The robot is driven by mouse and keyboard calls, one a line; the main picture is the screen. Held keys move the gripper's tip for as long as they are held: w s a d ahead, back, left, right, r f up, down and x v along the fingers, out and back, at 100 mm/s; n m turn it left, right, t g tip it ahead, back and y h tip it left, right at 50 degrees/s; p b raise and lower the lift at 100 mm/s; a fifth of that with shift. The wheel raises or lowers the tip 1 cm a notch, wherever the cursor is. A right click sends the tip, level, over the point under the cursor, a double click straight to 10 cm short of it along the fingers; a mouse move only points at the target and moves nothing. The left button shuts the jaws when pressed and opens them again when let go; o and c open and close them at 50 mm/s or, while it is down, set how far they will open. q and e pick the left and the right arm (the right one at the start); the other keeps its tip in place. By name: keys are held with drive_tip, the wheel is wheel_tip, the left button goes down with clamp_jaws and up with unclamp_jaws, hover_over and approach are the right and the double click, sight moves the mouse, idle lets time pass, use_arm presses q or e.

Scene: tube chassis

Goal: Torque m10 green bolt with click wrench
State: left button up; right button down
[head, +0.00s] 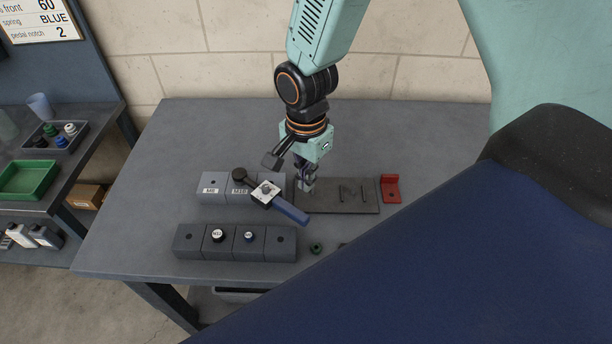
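A tool with a blue handle (289,210), a pale square plate and a black round knob lies across the back row of grey blocks, over the block marked M10 (240,192). It looks like the click wrench. My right gripper (306,186) points down just right of the tool's pale plate, at the left end of a dark metal plate (362,198). Whether its fingers are shut or touch anything is too small to tell. A small green-ringed round piece (316,248) sits on the table in front; I cannot tell whether it is the green bolt. My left gripper is not in view.
A front row of grey blocks (190,242) holds round pieces with white and blue tops. A red bracket (391,188) stands at the dark plate's right end. A side bench with a green tray (28,180) is at left. The grey table's (160,150) back left is clear.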

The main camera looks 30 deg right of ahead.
sight(295, 214)
wheel_tip(295, 214, down, 6)
drive_tip(key=b, duration=0.5)
drive_tip(key=shift+s+f, duration=0.1)
drive_tip(key=shift+f, duration=0.1)
drive_tip(key=shift+f+b, duration=0.3)
drive_tip(key=shift+b, duration=0.05)
drive_tip(key=shift+a, duration=0.15)
idle(0.9)
drive_tip(key=shift+s+a+r+p, duration=0.1)
drive_tip(key=shift+a+p, duration=0.2)
drive_tip(key=shift+p, duration=0.1)
drive_tip(key=shift+s+a+p, duration=0.25)
drive_tip(key=shift+a+p, duration=0.5)
idle(0.5)
drive_tip(key=shift+s+a+p, duration=0.25)
drive_tip(key=shift+a+p, duration=0.15)
drive_tip(key=shift+a, duration=0.25)
idle(0.3)
drive_tip(key=shift+s+a, duration=0.15)
drive_tip(key=shift+a, duration=0.4)
idle(0.5)
